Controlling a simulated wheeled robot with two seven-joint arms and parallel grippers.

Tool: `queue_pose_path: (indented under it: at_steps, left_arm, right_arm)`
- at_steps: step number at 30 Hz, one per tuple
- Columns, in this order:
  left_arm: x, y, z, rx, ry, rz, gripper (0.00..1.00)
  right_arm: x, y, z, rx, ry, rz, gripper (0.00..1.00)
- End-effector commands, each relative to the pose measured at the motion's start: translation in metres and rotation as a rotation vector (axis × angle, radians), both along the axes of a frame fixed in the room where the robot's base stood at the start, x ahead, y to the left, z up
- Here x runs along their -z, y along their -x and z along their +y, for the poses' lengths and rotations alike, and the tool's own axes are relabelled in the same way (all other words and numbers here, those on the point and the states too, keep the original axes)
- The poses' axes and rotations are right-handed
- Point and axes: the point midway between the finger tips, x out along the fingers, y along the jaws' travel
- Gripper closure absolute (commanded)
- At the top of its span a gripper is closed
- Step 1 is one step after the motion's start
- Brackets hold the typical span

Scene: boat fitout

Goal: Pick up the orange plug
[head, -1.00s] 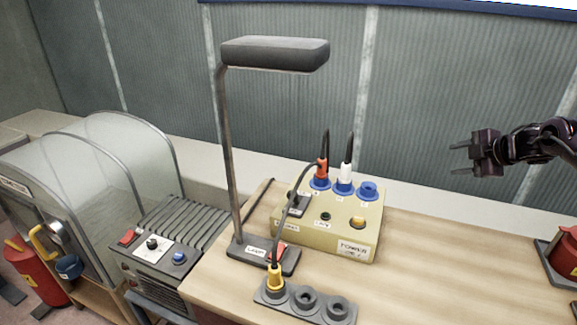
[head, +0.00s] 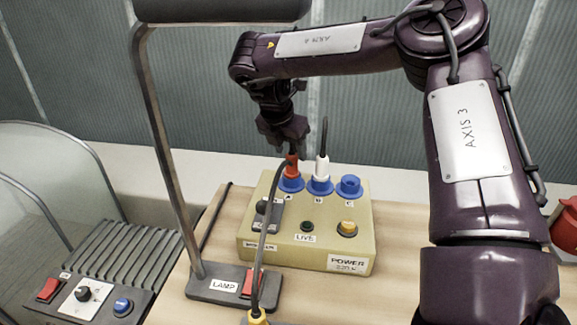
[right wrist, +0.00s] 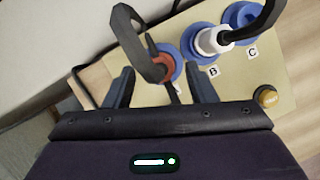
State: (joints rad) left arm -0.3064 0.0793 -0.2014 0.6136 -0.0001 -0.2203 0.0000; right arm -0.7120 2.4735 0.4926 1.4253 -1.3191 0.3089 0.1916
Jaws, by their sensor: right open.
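The orange plug (head: 291,169) stands upright in the blue socket marked A on the beige power box (head: 300,212), with a dark cable from its top. My right gripper (head: 287,142) is directly above the plug, pointing down. In the right wrist view, the open fingers (right wrist: 160,88) lie on either side of the orange plug (right wrist: 166,68), which sits a little beyond the fingertips, with its cable arching between. I cannot tell whether the fingers touch it. My left gripper is not in view.
A white plug (head: 321,169) stands in socket B, close to the right. Socket C (head: 349,187) is empty. A lamp post (head: 165,150) rises on the left from its base (head: 225,285). A yellow plug (head: 257,318) shows at the bottom edge.

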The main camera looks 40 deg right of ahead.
Motion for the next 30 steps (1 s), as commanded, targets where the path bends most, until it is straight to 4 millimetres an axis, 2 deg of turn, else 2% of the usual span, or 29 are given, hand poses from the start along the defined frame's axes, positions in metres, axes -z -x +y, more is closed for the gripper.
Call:
queue_pose_path:
  at_steps: [5, 9, 18, 27, 30]
  left_arm:
    - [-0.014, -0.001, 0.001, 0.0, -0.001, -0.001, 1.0]
    - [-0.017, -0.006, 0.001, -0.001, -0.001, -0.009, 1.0]
    - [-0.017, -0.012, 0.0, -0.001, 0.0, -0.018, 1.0]
    - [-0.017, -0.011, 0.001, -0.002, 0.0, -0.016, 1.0]
    - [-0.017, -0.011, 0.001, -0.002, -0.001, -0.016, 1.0]
  right_arm:
    - [0.023, 0.001, -0.01, 0.001, -0.004, 0.004, 0.49]
    - [0.039, -0.002, -0.016, 0.001, -0.002, 0.0, 0.49]
    - [0.044, -0.004, -0.017, -0.001, -0.002, -0.004, 0.51]
    - [0.044, -0.003, -0.017, -0.001, -0.002, -0.002, 0.9]
    - [0.044, -0.004, -0.017, -0.001, -0.002, -0.004, 1.0]
